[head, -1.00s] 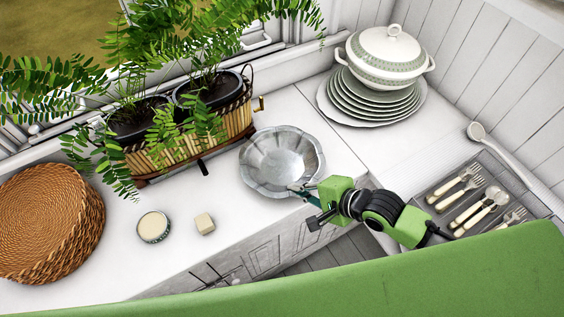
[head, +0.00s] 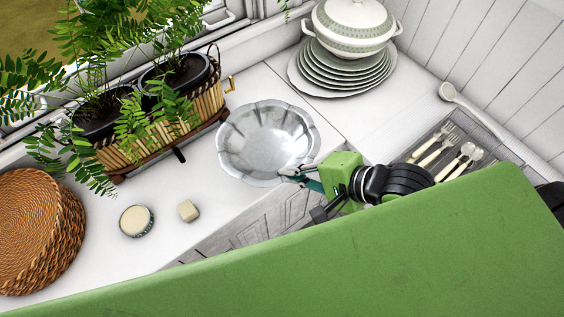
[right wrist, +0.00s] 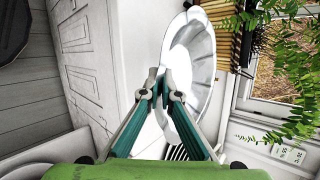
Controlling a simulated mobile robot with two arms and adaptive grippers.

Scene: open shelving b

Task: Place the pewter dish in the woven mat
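The pewter dish (head: 268,145), a shiny silver bowl with a fluted rim, is over the white counter. My right gripper (head: 290,175) is shut on its near right rim and appears to hold it a little above the counter. The woven mat (head: 38,225) is round brown wicker, in what looks like a stack, at the far left of the head view and partly cut off. My left gripper is not in view.
A planter basket with ferns (head: 160,130) stands behind the dish. A round tin (head: 136,221) and a small pale block (head: 188,210) lie between dish and mat. Stacked plates (head: 345,75) with a tureen (head: 352,25) stand back right. A cutlery tray (head: 485,140) is at right.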

